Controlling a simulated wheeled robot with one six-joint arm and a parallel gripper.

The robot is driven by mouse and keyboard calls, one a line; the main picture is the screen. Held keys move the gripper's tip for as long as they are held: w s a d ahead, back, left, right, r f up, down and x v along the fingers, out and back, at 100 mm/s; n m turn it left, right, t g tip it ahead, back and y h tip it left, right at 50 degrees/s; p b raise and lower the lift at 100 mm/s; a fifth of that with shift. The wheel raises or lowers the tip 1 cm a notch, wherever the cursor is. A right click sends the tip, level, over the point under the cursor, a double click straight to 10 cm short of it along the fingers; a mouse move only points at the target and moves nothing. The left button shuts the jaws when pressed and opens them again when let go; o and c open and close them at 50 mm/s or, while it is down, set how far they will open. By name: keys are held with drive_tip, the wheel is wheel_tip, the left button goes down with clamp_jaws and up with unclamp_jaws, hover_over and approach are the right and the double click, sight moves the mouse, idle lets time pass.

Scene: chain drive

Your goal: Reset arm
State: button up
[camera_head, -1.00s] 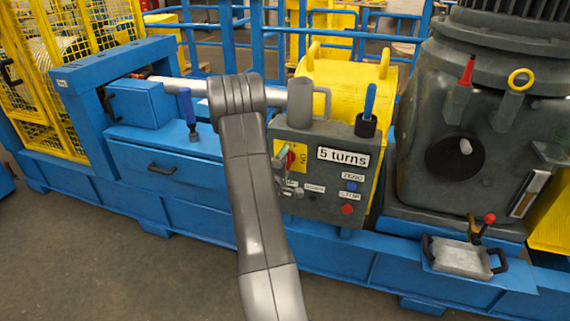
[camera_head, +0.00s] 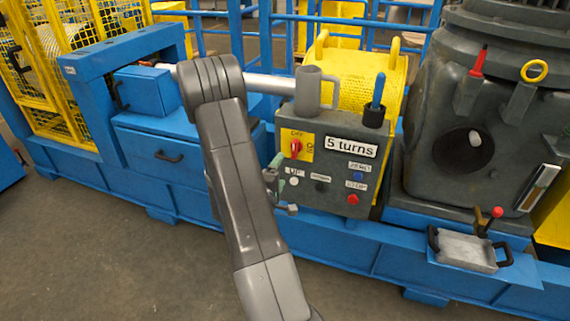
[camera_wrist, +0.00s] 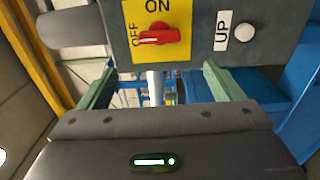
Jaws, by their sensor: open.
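My gripper (camera_head: 275,180) is at the left edge of the grey control box (camera_head: 335,208), partly hidden behind my arm in the head view. In the wrist view its two green fingers (camera_wrist: 160,85) stand wide apart with nothing held between them. The red rotary switch (camera_head: 296,146) sits on a yellow OFF/ON plate; it also shows in the wrist view (camera_wrist: 160,37), beyond the fingers and apart from them. The white UP button (camera_head: 294,181) is below the plate, and in the wrist view (camera_wrist: 244,33) it is at the right.
A "5 turns" sign (camera_head: 347,147), a blue button (camera_head: 358,176) and a red button (camera_head: 352,199) are on the box. A grey mug (camera_head: 308,92) and a blue-handled tool in a black cup (camera_head: 374,112) stand on top. Floor (camera_head: 110,255) in front is clear.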

sight(292, 151)
drive_tip(key=shift+v, duration=0.95)
drive_tip(key=shift+w, duration=0.1)
drive_tip(key=x, duration=1.3)
drive_tip(key=shift+w+d, duration=0.2)
drive_tip(key=shift+w, duration=0.1)
